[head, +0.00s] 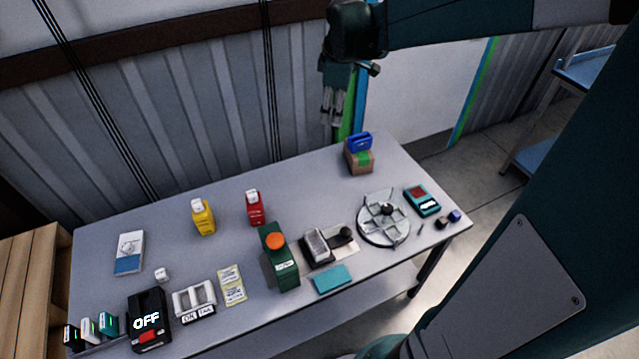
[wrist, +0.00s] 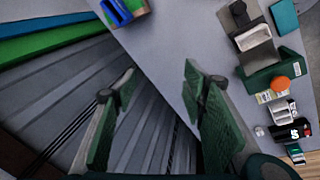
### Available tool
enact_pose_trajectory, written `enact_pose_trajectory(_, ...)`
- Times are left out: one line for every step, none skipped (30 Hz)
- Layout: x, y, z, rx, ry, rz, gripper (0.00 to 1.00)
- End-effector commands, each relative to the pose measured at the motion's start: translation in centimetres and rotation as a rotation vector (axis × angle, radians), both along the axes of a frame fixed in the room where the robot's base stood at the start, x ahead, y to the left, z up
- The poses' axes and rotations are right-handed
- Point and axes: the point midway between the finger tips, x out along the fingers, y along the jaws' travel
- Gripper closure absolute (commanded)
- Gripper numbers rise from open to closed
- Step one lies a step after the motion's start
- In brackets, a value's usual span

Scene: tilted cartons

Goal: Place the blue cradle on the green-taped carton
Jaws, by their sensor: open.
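The blue cradle (head: 359,142) sits on top of the brown carton with green tape (head: 359,161) at the far right part of the table. In the wrist view the blue cradle (wrist: 116,12) shows at the top edge, with a bit of the carton (wrist: 138,9) beside it, both cut off by the frame. My gripper (head: 332,118) hangs in the air behind the table's back edge, to the left of the carton and apart from it. In the wrist view its fingers (wrist: 155,98) are spread wide with nothing between them.
The grey table (head: 310,180) is clear around the carton's left side. A round divided tray (head: 383,218), a teal meter (head: 422,201), a red bottle (head: 254,207), a yellow bottle (head: 203,217) and a green box with an orange knob (head: 279,262) stand nearer. The corrugated wall (head: 180,110) is behind.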

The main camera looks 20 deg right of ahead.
Motion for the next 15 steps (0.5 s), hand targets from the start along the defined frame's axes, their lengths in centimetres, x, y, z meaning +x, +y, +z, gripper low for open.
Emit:
enact_pose_trajectory(-0.9,0.8,0.4,0.006,-0.011,-0.02,0.58)
enact_pose_trajectory(-1.3,1.2,0.7,0.01,-0.018,-0.035,0.58)
enact_pose_trajectory(-1.9,1.7,0.9,0.014,-0.029,-0.055,0.58)
enact_pose_trajectory(-2.3,2.1,1.2,0.019,-0.035,-0.07,0.58)
enact_pose_trajectory(-2.8,2.5,1.3,0.024,-0.043,-0.085,0.58)
enact_pose_trajectory(-3.4,3.0,1.6,0.029,-0.052,-0.105,0.58)
enact_pose_trajectory(-3.8,3.4,1.8,0.034,-0.06,-0.12,0.58)
enact_pose_trajectory(-4.2,3.8,1.9,0.039,-0.068,-0.134,0.58)
enact_pose_trajectory(-4.8,4.3,2.2,0.046,-0.078,-0.155,0.58)
enact_pose_trajectory(-5.3,4.6,2.3,0.051,-0.085,-0.17,0.58)
enact_pose_trajectory(-5.8,5.0,2.4,0.057,-0.092,-0.185,0.58)
enact_pose_trajectory(-6.4,5.4,2.6,0.064,-0.102,-0.204,0.58)
enact_pose_trajectory(-6.8,5.8,2.7,0.07,-0.11,-0.218,0.58)
enact_pose_trajectory(-7.3,6.2,2.8,0.076,-0.117,-0.233,0.58)
enact_pose_trajectory(-7.9,6.6,2.9,0.084,-0.125,-0.252,0.58)
